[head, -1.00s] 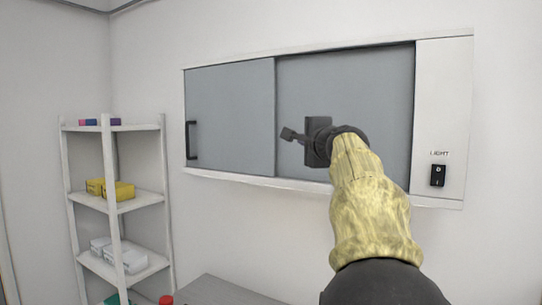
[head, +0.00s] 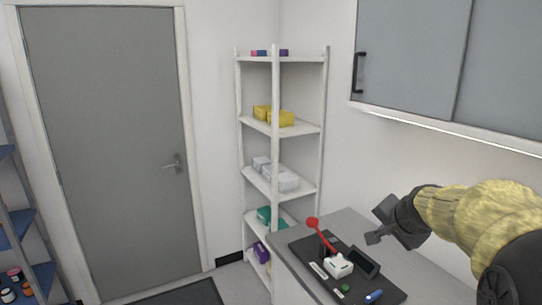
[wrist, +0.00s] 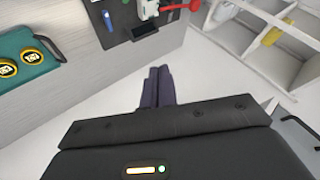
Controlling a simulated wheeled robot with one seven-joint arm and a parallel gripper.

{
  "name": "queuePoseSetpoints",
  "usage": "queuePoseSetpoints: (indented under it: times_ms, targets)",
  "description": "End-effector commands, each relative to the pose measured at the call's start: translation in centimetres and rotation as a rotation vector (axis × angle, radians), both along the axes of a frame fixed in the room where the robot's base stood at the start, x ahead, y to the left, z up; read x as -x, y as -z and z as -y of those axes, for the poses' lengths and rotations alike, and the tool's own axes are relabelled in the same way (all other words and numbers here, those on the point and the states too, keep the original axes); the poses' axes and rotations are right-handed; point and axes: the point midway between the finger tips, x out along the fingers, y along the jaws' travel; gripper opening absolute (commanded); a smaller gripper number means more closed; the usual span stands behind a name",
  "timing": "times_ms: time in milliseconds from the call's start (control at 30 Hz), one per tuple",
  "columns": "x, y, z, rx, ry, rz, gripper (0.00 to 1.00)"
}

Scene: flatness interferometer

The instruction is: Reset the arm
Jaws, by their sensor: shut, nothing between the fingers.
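My gripper (head: 374,238) is at the right of the head view, at the end of my yellow-sleeved arm. It is in the air above the grey counter (head: 435,283) and below the wall cabinet (head: 410,60). In the wrist view its two dark fingers (wrist: 157,86) lie side by side, shut, with nothing between them. On the counter near it is a black board (head: 312,250) carrying a white device (head: 338,265) with a red lever (head: 325,236), a dark screen and a blue item (head: 374,296).
A white shelf rack (head: 240,150) with boxes stands in the corner. A grey door (head: 110,150) with a handle is at the left, a dark mat (head: 190,293) before it. A blue-shelved rack (head: 20,225) is at the far left. The wrist view shows a teal tray (wrist: 25,60) with yellow round items.

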Motion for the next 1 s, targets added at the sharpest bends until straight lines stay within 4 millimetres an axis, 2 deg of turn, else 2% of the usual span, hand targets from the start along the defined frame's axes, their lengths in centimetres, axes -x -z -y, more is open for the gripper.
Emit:
queuePoseSetpoints:
  times_ms: [33,200,300,433,500,600,1000]
  targets:
    - [1.4,2.5,-2.0,0.04,-0.073,-0.064,0.0]
    - [7.0,9.8,-7.0,0.187,-0.333,-0.258,0.0]
    - [11.2,13.6,-9.4,0.275,-0.506,-0.362,0.0]
    - [16.4,17.2,-11.4,0.369,-0.713,-0.471,0.0]
    - [18.2,18.3,-11.8,0.401,-0.786,-0.504,0.0]
    - [19.4,18.9,-12.0,0.422,-0.832,-0.525,0.0]
    - [19.4,18.9,-11.9,0.423,-0.832,-0.525,0.0]
